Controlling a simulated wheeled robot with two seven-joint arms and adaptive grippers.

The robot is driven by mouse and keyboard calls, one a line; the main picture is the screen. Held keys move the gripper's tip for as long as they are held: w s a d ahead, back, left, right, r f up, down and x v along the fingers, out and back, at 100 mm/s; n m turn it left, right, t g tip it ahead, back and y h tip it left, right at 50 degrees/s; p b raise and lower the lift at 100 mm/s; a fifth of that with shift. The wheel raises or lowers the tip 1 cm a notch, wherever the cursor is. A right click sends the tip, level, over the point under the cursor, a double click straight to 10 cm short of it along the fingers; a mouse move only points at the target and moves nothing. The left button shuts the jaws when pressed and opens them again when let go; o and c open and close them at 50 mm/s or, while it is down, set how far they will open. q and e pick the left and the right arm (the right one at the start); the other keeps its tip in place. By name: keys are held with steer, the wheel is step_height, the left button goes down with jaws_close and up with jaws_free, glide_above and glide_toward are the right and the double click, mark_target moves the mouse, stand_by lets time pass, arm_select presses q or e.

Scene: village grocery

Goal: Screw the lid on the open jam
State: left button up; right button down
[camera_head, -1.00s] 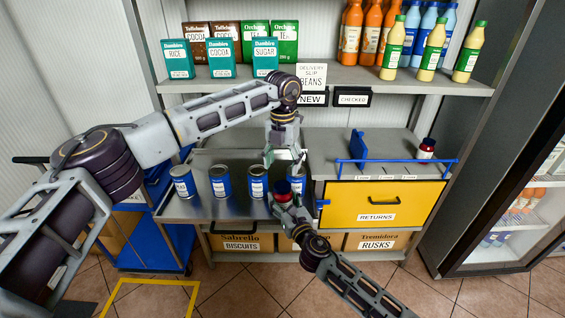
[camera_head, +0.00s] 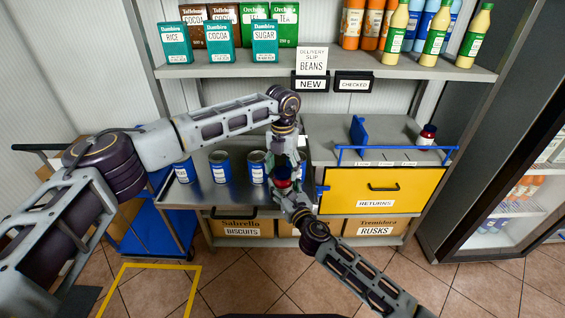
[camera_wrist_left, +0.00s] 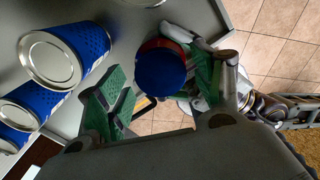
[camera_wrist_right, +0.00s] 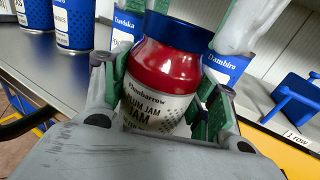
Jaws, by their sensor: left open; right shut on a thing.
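The jam jar (camera_wrist_right: 160,75) has red contents, a pale label reading plum jam and a blue lid (camera_wrist_right: 180,30) on its top. My right gripper (camera_wrist_right: 160,95) is shut on the jar and holds it upright in front of the steel table. In the left wrist view I see the lid (camera_wrist_left: 160,72) from above. I cannot tell how tightly it sits. My left gripper (camera_wrist_left: 165,85) is open, its green pads on either side of the lid. In the head view the left gripper (camera_head: 286,166) is right above the jar and partly hides it.
Several blue cans (camera_head: 220,167) stand on the steel table (camera_head: 205,196), close to the jar. A yellow returns drawer (camera_head: 385,192) with a blue rail is at the right, with another dark-lidded jar (camera_head: 427,136) above it. A loaded shelf (camera_head: 400,71) runs behind.

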arm_select(q)
steer(key=shift+f, duration=0.15)
steer(key=c, duration=1.1)
steer(key=o, duration=1.2)
steer(key=shift+o, duration=0.2)
step_height(320, 180, up, 12)
arm_select(e)
steer(key=shift+c, duration=1.8)
jaws_free()
